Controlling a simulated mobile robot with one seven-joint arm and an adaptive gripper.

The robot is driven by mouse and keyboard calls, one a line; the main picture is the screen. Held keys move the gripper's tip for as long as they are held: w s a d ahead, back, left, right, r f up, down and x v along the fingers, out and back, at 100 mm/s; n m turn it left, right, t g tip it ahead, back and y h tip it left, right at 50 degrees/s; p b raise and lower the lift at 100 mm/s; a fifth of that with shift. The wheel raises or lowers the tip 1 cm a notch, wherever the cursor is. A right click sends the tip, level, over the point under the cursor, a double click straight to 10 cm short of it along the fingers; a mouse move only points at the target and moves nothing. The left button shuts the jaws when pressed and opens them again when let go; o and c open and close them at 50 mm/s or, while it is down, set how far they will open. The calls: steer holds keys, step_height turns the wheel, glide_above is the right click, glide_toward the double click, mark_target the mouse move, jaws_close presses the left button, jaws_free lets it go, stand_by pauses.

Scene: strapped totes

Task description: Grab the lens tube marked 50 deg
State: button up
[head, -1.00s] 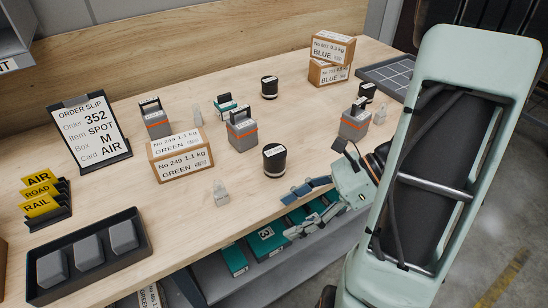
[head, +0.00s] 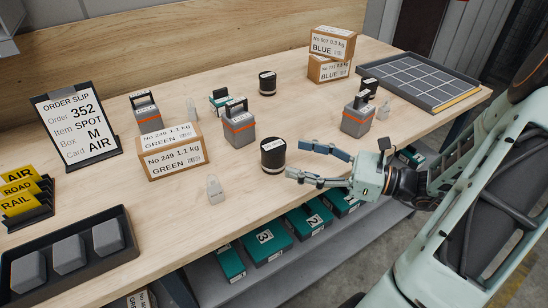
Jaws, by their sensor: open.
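Three black lens tubes stand upright on the wooden table. The near one (head: 273,160) stands at the table's middle, a second (head: 267,86) stands at the back, and the third (head: 368,87) stands at the right behind a grey tote. Each seems to carry a pale label, but the print is too small to read, so I cannot tell which is marked 50 deg. My gripper (head: 297,159) is open and empty. Its two blue-grey fingers point left at the near tube, with their tips a short gap to its right.
Grey strapped totes stand left (head: 148,119), middle (head: 239,129) and right (head: 357,120). Green-labelled boxes (head: 172,161) and stacked blue-labelled boxes (head: 329,68) are cardboard. A small clear piece (head: 215,190) stands near the front edge. A gridded tray (head: 420,80) lies at the right.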

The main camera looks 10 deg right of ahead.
mark_target(273, 149)
steer(key=x, duration=0.3)
steer(key=b+x, duration=0.1)
steer(key=x, duration=0.3)
steer(key=shift+w+f, duration=0.1)
steer(key=shift+w, duration=0.4)
steer(key=shift+c, duration=0.4)
steer(key=c, duration=1.4)
steer(key=shift+c, duration=0.2)
